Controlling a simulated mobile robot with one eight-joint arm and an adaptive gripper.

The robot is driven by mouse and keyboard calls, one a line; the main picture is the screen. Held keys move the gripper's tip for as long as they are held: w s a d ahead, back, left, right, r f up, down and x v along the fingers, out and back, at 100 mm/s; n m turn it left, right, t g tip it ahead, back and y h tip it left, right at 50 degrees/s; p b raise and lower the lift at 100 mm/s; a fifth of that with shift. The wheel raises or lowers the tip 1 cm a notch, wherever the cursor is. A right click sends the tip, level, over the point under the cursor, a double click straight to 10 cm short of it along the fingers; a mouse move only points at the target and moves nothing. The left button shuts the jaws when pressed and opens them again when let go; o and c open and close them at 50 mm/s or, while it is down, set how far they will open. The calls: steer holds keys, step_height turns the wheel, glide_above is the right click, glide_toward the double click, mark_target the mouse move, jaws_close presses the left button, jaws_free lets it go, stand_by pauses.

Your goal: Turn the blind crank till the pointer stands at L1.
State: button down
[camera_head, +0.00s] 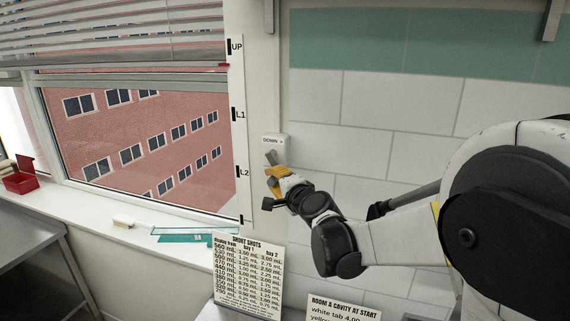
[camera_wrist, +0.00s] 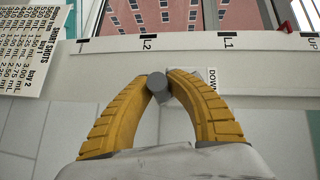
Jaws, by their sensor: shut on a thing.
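The blind (camera_head: 120,24) hangs over the upper part of the window, its bottom rail just below UP. The scale strip (camera_head: 239,140) beside the window reads UP, L1 and L2 from top down. The red pointer (camera_head: 223,65) stands a little below UP and well above L1; it also shows in the wrist view (camera_wrist: 286,27). The crank box (camera_head: 275,139) marked DOWN is on the wall right of the strip. My gripper (camera_head: 274,172) is just below it, its yellow fingers shut on the grey crank knob (camera_wrist: 157,82). The crank arm is largely hidden.
A SHORT SHOTS sign (camera_head: 249,275) stands below the crank, with another sign (camera_head: 343,308) to its right. The sill (camera_head: 100,230) holds a red bin (camera_head: 18,182), a brush (camera_head: 128,222) and a teal item (camera_head: 186,238). The tiled wall lies close behind my gripper.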

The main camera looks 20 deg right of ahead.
steer(key=shift+w+a+f+b, duration=0.35)
steer(key=shift+w+a, duration=0.35)
steer(key=shift+a, duration=0.15)
steer(key=shift+a, duration=0.1)
steer(key=shift+w+a, duration=0.25)
steer(key=shift+a, duration=0.15)
steer(key=shift+a+b, duration=0.1)
steer(key=shift+b, duration=0.3)
steer(key=c, duration=0.8)
jaws_free()
